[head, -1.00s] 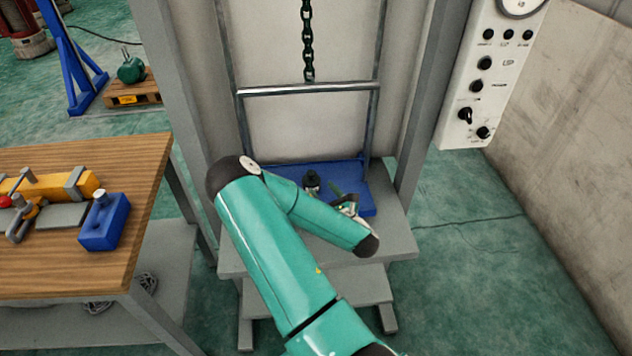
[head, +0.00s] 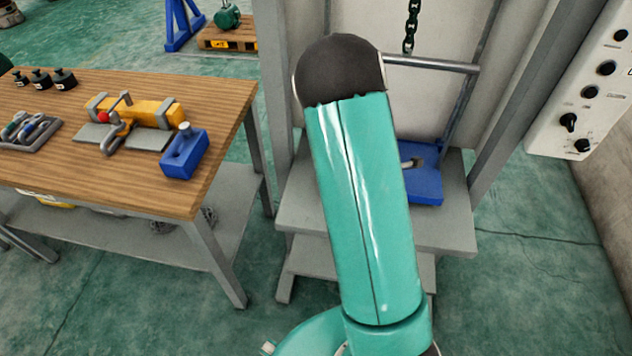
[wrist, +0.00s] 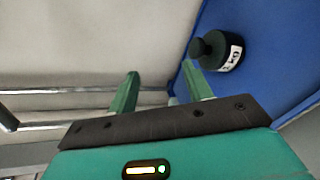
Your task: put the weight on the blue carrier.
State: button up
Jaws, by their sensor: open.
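The weight (wrist: 226,54), black with a knob and a white label, stands on the blue carrier (wrist: 275,80) in the wrist view. My gripper (wrist: 160,70) is open, with nothing between its two green fingers. The weight is apart from it, beyond the right fingertip. In the head view the blue carrier plate (head: 425,187) shows to the right of my arm, which hides the weight and most of my gripper. A small pale metal piece shows over the plate; I cannot tell what it belongs to.
A chain (head: 411,25) hangs above the carrier's crossbar (head: 430,64). Grey posts flank the carrier. A control panel is at right.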

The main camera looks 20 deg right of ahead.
jog(key=s+a+r+m+g+y, duration=0.2)
jog(key=a+r+m+y, duration=0.1)
jog(key=a+r+m, duration=0.5)
jog(key=s+a+r+m+g+y, duration=0.1)
jog(key=s+a+r+m+y, duration=0.15)
jog(key=a+r, duration=0.6)
jog(key=s+a+r+m+g+y, duration=0.1)
jog(key=s+a+r+m+g, duration=0.1)
jog(key=s+a, duration=0.5)
jog(key=s+a+r+m+g+y, duration=0.1)
jog(key=s+a+r+m, duration=0.3)
jog(key=s, duration=0.7)
jog(key=a+g, duration=0.1)
jog(key=a, duration=0.1)
jog(key=shift+a, duration=0.35)
jog(key=shift+r, duration=0.1)
jog(key=c, duration=0.3)
jog(key=shift+d+m, duration=0.25)
